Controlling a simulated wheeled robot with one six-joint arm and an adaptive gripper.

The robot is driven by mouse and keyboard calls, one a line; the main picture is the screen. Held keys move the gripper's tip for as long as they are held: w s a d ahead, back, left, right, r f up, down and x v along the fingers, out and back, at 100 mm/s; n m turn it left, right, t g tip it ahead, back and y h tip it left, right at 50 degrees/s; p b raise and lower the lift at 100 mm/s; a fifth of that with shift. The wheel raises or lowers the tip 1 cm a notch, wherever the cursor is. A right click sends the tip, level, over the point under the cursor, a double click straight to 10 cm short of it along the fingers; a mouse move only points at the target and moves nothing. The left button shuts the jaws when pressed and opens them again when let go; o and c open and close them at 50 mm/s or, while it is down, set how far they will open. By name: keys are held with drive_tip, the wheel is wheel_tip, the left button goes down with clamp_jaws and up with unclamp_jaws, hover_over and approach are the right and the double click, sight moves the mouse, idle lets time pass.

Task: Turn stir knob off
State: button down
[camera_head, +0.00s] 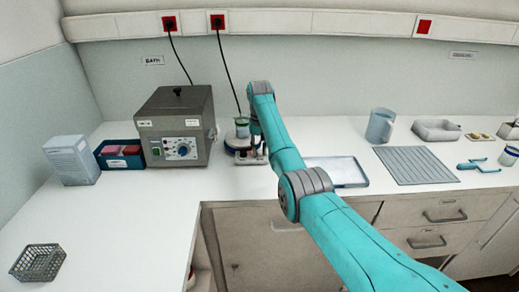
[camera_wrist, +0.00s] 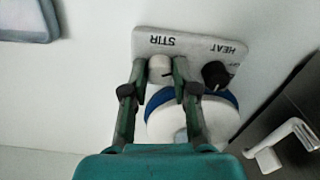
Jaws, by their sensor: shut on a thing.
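The stirrer hotplate (camera_head: 232,150) stands on the bench to the right of the grey bath box, partly hidden by my arm. In the wrist view its pale panel (camera_wrist: 200,45) shows upside down, with STIR and HEAT labels. The pale stir knob (camera_wrist: 159,66) sits by the STIR label, between my fingertips. My gripper (camera_wrist: 160,72) is shut on this knob, one finger on each side. The black heat knob (camera_wrist: 215,75) is to the right of my fingers. In the head view my gripper (camera_head: 254,157) is at the hotplate's front, its fingers small and unclear.
The grey bath box (camera_head: 175,118) is close on the left. A shallow tray (camera_head: 347,183) lies to the right behind my arm. A ribbed grey mat (camera_head: 416,165) lies farther right. The front left bench is mostly clear.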

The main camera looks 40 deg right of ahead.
sight(260, 151)
drive_tip(key=shift+n, duration=0.6)
drive_tip(key=c, duration=0.9)
unclamp_jaws()
drive_tip(key=shift+r, duration=3.75)
drive_tip(key=shift+s, duration=0.1)
